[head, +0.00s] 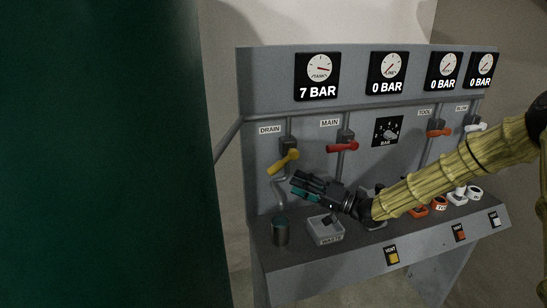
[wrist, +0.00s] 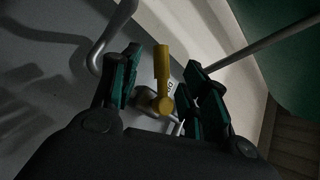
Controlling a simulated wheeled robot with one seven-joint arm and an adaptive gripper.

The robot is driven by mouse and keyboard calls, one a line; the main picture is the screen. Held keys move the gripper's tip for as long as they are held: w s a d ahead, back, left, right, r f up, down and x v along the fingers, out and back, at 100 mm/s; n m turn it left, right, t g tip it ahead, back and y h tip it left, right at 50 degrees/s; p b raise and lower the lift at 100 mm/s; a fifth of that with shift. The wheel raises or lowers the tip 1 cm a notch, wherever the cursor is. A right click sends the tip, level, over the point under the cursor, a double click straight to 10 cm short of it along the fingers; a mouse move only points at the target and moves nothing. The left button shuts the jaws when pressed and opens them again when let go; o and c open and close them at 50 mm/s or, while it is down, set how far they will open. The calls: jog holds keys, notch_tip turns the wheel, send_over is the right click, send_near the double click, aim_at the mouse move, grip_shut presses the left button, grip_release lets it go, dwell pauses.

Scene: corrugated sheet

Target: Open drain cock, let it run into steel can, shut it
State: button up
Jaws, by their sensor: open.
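The drain cock's yellow lever (head: 284,161) sits under the DRAIN label on the panel. It points left and slightly down in the head view. A bent spout (head: 279,190) runs down from the cock. The steel can (head: 281,235) stands upright on the bench ledge below the spout, its top dark teal. No stream shows. My gripper (head: 297,183) is open and empty, right of the spout and below the lever. In the wrist view the yellow lever (wrist: 162,68) appears between the spread fingers, with the spout (wrist: 101,50) to the left. Contact is not visible.
A grey WASTE bin (head: 325,233) stands right of the can, under my gripper. The red MAIN lever (head: 341,147) is close on the right. The tank gauge (head: 318,75) reads 7 BAR; the others read 0. A dark green surface (head: 100,150) fills the left.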

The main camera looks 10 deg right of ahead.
aim_at(273, 170)
jog(key=w+a+n+p, duration=0.1)
jog(key=w+a+p, duration=0.1)
jog(key=w+a+r+n+g+p, duration=0.1)
jog(key=w+a+n+p, duration=0.1)
jog(key=a+p, duration=0.1)
jog(key=w+a+r+n+g+p, duration=0.1)
jog(key=w+a+p, duration=0.1)
jog(key=shift+a+n+h+p, duration=0.3)
jog(key=shift+a+p, duration=0.1)
dwell(0.5)
grip_shut()
